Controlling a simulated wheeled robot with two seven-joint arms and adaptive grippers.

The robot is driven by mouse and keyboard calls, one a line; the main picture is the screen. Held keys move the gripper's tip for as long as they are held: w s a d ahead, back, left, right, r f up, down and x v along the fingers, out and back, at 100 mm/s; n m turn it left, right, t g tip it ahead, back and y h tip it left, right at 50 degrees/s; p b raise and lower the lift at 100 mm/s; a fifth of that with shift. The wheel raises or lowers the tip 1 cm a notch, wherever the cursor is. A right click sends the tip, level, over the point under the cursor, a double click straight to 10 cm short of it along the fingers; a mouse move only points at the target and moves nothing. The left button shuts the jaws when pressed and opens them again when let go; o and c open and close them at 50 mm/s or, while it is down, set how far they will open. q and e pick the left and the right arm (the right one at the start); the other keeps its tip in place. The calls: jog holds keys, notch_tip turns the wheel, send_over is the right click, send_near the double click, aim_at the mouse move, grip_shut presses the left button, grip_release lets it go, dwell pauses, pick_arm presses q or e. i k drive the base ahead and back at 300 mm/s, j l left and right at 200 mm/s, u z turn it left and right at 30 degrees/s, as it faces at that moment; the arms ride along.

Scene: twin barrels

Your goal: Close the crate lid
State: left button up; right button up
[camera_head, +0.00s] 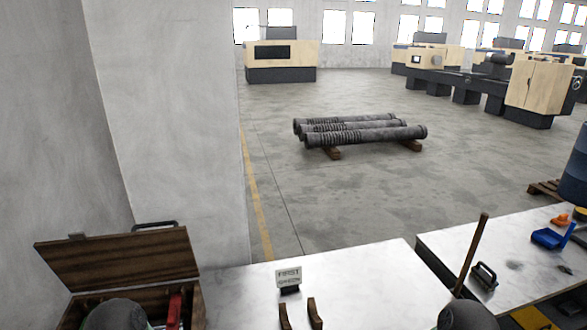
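The wooden crate (196,304) stands at the lower left, cut off by the bottom edge. Its brown lid (120,258) is open, standing up and tilted back behind the crate opening. A dark handle (155,225) shows at the lid's top edge. A red object (174,308) shows inside the crate at its right. A rounded dark grey-green shape, which looks like part of my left arm, hides the crate's front middle. A similar shape, likely my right arm, is at the bottom right. No gripper fingers show.
A white table (360,275) carries a small sign (288,278) and two brown curved pieces (315,314). A second table (520,255) at right holds a dark-handled tool (484,275), a leaning stick (470,258) and a blue dustpan-like item (550,238). A concrete pillar (170,120) rises behind the crate.

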aim_at(82, 263)
jog(key=u, duration=1.35)
